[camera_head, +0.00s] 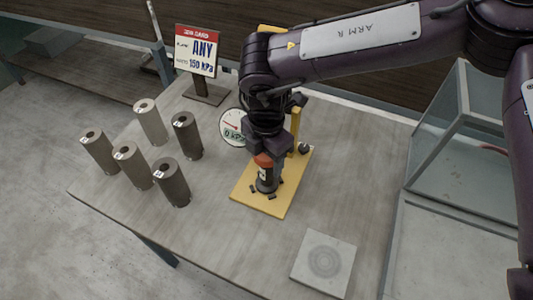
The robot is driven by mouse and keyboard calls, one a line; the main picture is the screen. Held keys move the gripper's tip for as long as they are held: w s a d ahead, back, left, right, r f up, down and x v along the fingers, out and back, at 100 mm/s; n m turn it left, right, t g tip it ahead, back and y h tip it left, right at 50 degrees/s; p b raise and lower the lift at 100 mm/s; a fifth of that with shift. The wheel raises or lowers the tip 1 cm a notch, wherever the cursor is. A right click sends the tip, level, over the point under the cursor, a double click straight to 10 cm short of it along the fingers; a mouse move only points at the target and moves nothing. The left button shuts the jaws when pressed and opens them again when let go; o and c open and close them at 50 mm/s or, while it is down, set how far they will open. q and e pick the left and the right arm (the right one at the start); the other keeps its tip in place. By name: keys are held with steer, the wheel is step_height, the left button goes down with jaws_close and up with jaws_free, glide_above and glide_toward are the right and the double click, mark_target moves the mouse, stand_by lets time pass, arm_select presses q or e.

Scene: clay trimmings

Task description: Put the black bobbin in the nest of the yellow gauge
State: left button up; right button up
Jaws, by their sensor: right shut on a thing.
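The yellow gauge (241,193) stands on the table, with a yellow upright and a round dial (233,128) that reads about 0 kPa. My right gripper (266,163) points down over the gauge's base plate and is shut on the black bobbin (267,182). The bobbin is upright, with an orange-red band at its top by the fingers. Its lower end is at small dark blocks on the plate, where the nest seems to be. I cannot tell whether it is seated or just above. The gripper and arm hide part of the gauge. My left gripper is not in view.
Several grey and dark cylinders (132,165) stand at the table's left. A card sign (197,52) reading "ANY" and "150 kPa" stands behind. A square pale plate (324,262) lies at the front right. A glass-sided case (465,140) stands at right.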

steer(key=shift+f, duration=0.1)
steer(key=shift+f, duration=0.1)
steer(key=o, duration=1.1)
step_height(320, 180, up, 7)
steer(key=shift+r+b, duration=0.1)
steer(key=shift+b, duration=0.7)
steer(key=shift+r, duration=0.3)
